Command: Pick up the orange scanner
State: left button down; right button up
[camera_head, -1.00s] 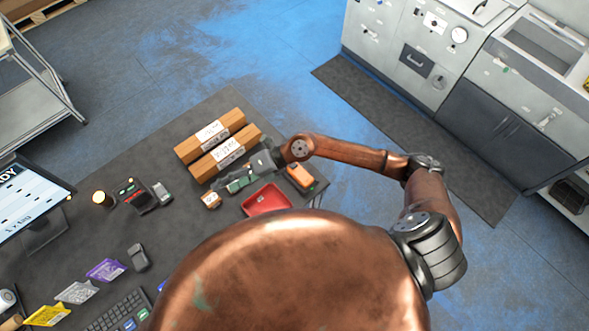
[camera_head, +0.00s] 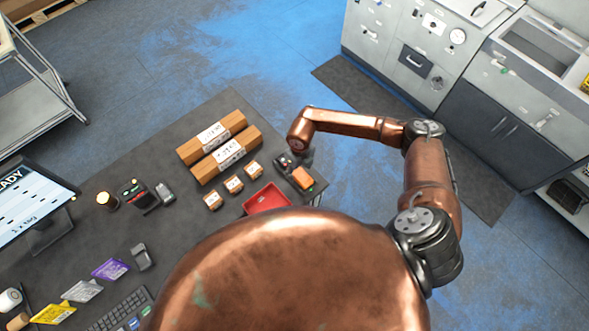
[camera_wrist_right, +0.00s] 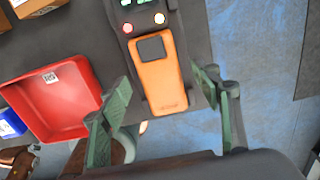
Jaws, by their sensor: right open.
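The orange scanner (camera_head: 303,178) lies at the right corner of the dark table. In the right wrist view the scanner (camera_wrist_right: 160,80) sits on a dark base with small lights at its far end. My right gripper (camera_wrist_right: 165,108) is open, with its green fingers on either side of the scanner's near end. I see no grip on it. In the head view my right gripper (camera_head: 298,163) is at the scanner, mostly hidden under the wrist. My left gripper is not in view.
A red tray (camera_head: 266,197) stands just left of the scanner. Several small boxes (camera_head: 233,184) and two long cardboard boxes (camera_head: 225,158) lie farther left. The table edge is close on the scanner's right, with open floor beyond.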

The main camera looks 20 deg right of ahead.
jog(key=shift+f, duration=1)
jog(key=c, duration=1.5)
